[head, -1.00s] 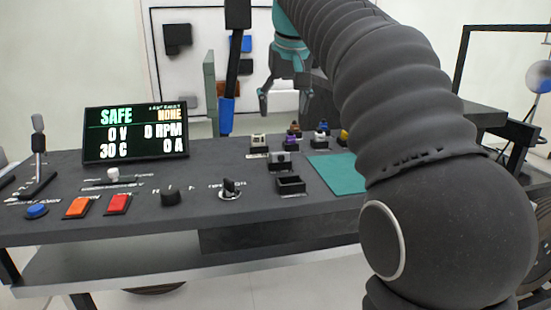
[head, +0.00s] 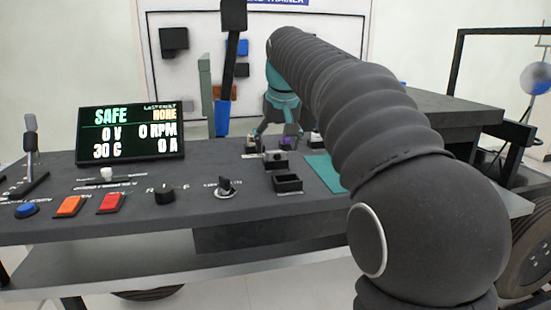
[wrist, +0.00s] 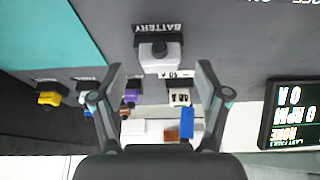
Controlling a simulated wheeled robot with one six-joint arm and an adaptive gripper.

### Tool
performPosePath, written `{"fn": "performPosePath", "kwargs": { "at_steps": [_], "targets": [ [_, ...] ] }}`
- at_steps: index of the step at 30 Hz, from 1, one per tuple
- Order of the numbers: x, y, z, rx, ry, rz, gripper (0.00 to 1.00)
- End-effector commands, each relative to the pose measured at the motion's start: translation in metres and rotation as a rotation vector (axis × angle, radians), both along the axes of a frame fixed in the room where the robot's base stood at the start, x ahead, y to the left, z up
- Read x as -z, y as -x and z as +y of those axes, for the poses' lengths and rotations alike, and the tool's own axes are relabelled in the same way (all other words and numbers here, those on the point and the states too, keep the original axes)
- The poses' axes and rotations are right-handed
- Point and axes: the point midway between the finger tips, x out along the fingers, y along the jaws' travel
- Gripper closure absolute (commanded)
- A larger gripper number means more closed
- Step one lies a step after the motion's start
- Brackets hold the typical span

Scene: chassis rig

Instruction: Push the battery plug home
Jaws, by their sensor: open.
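The battery plug (wrist: 160,52) is a light grey block at a dark socket under the BATTERY label (wrist: 157,27) in the wrist view. In the head view the plug (head: 275,157) sits on the desk behind an empty black holder (head: 287,182). My gripper (wrist: 159,68) is open and empty, its fingertips spread to either side of the plug in the picture. In the head view my gripper (head: 277,136) hangs low just behind the plug. I cannot tell how deep the plug sits or whether a finger touches it.
Small connectors stand nearby: yellow (wrist: 49,98), purple (wrist: 131,96) and a white one (wrist: 181,97). A dark post with a blue end (head: 222,115) rises left of my gripper. The display (head: 131,132) reads SAFE, 0 V. A green mat (head: 325,172) lies to the right.

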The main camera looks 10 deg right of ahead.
Motion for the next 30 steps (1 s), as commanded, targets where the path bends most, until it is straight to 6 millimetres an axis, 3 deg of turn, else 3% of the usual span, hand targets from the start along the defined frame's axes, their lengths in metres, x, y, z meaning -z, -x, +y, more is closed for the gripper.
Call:
{"fn": "performPosePath", "kwargs": {
  "at_steps": [4,11,12,18,21,30],
  "targets": [
    [0.019,-0.007,0.000,0.000,0.000,0.001,0.25],
    [0.022,-0.009,0.000,0.000,0.000,0.000,0.25],
    [0.022,-0.009,0.000,0.000,0.000,0.000,0.28],
    [0.022,-0.009,0.000,0.000,0.000,0.000,0.78],
    [0.021,-0.009,0.000,0.000,0.000,0.000,0.96],
    [0.019,-0.009,0.000,0.000,0.000,0.000,0.96]
  ]
}}
